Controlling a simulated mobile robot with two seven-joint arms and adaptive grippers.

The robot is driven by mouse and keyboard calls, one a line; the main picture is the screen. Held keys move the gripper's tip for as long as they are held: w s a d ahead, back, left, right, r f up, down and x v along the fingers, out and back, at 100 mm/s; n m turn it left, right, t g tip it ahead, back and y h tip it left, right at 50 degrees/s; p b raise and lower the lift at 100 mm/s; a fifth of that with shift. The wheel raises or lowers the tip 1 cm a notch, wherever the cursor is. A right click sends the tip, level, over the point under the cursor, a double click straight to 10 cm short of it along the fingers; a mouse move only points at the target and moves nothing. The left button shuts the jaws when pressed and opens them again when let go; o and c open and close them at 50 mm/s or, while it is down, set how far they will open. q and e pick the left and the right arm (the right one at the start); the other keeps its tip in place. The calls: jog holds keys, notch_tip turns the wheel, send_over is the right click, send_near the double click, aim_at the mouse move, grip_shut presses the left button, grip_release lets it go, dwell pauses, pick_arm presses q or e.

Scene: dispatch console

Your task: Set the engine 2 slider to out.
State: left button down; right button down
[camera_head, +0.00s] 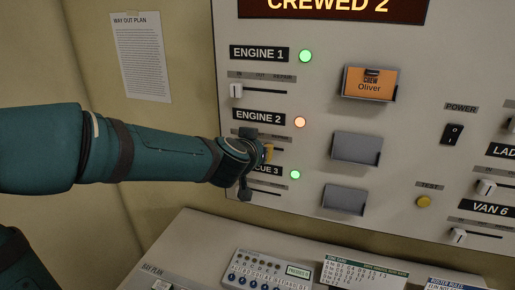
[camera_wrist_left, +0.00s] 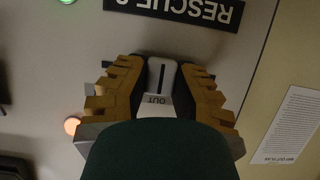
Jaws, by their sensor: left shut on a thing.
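The engine 2 slider lies under the ENGINE 2 label (camera_head: 258,118) on the upright panel; in the head view my left gripper and wrist hide its knob. In the left wrist view, which is upside down, the white slider knob (camera_wrist_left: 162,73) sits between the yellow finger pads, with an OUT mark against it. My left gripper (camera_head: 266,153) is shut on this knob; it also shows in the left wrist view (camera_wrist_left: 160,88). The engine 2 lamp (camera_head: 300,122) glows orange. My right gripper is not in view.
The engine 1 slider knob (camera_head: 236,91) stands at its track's left end, its lamp (camera_head: 305,56) green. The rescue 3 label is partly covered by my gripper. Card holders (camera_head: 357,148) project to the right. A desk (camera_head: 205,232) lies below.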

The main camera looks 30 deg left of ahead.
pick_arm(q)
jog(key=shift+a, duration=0.1)
jog(key=c, duration=1.2)
grip_release()
jog(key=o, duration=0.5)
jog(key=shift+w, duration=0.1)
jog(key=shift+c, duration=0.2)
jog(key=v, duration=1.2)
jog(key=shift+f, duration=0.1)
